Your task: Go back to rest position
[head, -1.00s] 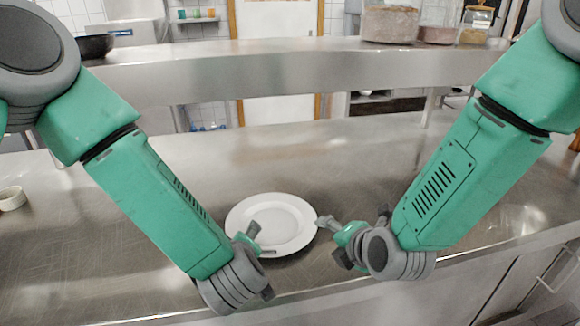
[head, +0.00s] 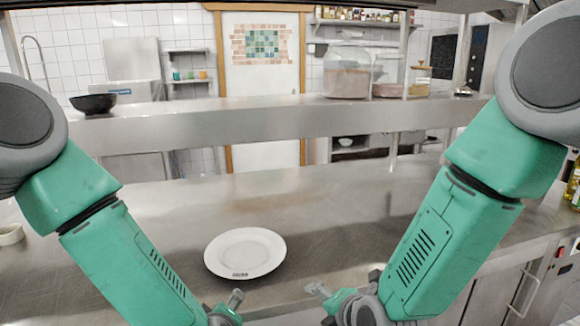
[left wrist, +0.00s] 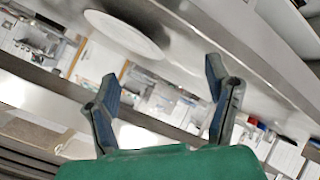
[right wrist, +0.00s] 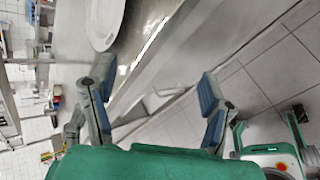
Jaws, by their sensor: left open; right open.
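A white plate (head: 245,252) lies flat on the steel counter in the head view, near the front edge. It also shows in the left wrist view (left wrist: 125,32) and, partly cut off, in the right wrist view (right wrist: 103,22). My left gripper (head: 232,305) is low in the head view, in front of the plate and apart from it. In the left wrist view its two fingers (left wrist: 160,92) are spread with nothing between them. My right gripper (head: 322,292) is to the right of the plate, apart from it. In the right wrist view its fingers (right wrist: 155,100) are spread and empty.
The steel counter (head: 330,215) is clear around the plate. A raised steel shelf (head: 250,122) runs across behind it, with a black bowl (head: 93,102) and a large glass jar (head: 346,75). A tape roll (head: 10,234) lies at the far left; bottles (head: 574,185) stand at the right.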

